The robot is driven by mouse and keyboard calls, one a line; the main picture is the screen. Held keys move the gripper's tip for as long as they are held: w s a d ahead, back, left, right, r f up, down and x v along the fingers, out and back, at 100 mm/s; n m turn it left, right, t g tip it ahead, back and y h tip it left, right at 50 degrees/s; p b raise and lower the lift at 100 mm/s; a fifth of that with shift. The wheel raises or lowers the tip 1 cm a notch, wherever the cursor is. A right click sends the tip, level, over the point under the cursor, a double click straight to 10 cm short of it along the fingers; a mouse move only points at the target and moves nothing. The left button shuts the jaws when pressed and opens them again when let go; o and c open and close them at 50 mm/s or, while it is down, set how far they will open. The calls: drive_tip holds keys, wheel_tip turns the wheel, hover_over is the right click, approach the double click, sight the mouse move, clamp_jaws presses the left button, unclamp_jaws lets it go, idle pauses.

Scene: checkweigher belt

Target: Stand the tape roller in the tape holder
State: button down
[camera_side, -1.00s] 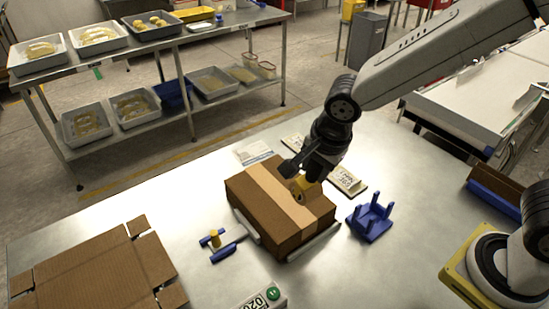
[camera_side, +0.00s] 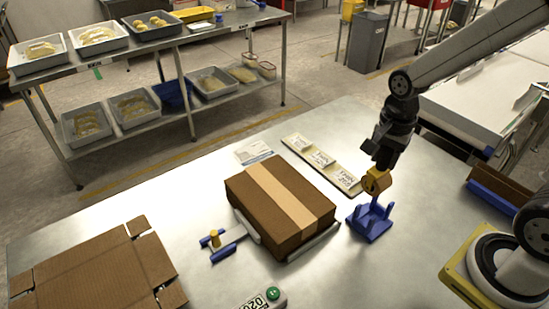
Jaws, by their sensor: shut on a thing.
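The tape roller (camera_side: 376,182) is a small yellow-orange roll. My gripper (camera_side: 381,168) points down and is shut on it. The tape holder (camera_side: 369,223) is a blue stand with upright prongs on the metal table, right of the taped box. The roller is right over the holder in this view, its lower edge close to the prongs. I cannot tell whether they touch. My gripper hides the roller's upper part.
A closed cardboard box (camera_side: 281,205) with a tan tape strip sits between grey rails. A board with white cards (camera_side: 322,160) lies behind. A flattened carton (camera_side: 95,271) lies front left.

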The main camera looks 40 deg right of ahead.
drive_tip(key=shift+s+d, duration=0.5)
drive_tip(key=shift+d, duration=0.2)
drive_tip(key=shift+f, duration=0.2)
drive_tip(key=shift+f, duration=5.65)
drive_tip(key=shift+c, duration=1.2)
unclamp_jaws()
drive_tip(key=shift+r, duration=3.9)
